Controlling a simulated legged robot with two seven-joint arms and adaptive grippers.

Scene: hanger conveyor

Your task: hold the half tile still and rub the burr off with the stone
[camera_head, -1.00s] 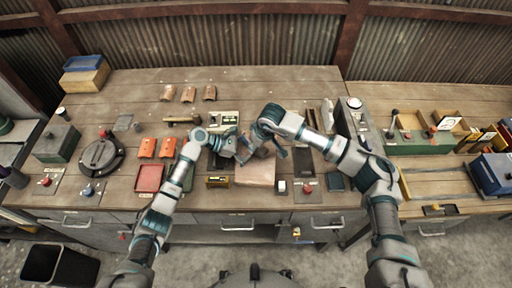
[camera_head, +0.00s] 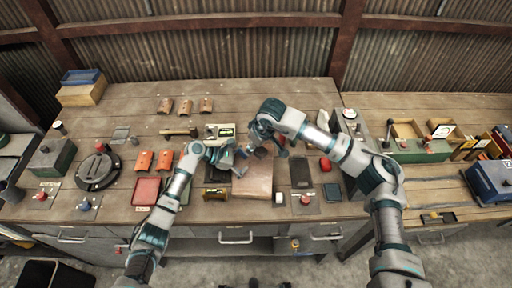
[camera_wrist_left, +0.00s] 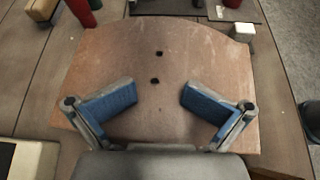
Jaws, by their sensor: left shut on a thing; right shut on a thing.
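A brown piece with two dark holes (camera_wrist_left: 150,50) fills most of the left wrist view. I cannot tell whether it is the half tile or the flat brown block (camera_head: 257,185) at the bench front. My left gripper (camera_head: 240,157) is over the far left part of that block. In the left wrist view its blue-padded fingers (camera_wrist_left: 160,100) stand apart over the brown surface, and the grip contact is unclear. My right gripper (camera_head: 272,145) is close by, just to the right, over the block's far edge. What it grips, and the burr, are too small or hidden to make out.
A small white block (camera_head: 280,198) stands right of the brown block, a yellow-black box (camera_head: 216,193) left of it. Orange tiles (camera_head: 154,161) and a red tray (camera_head: 147,190) lie farther left. A hammer (camera_head: 180,132) lies behind. A dark pad (camera_head: 300,172) lies to the right.

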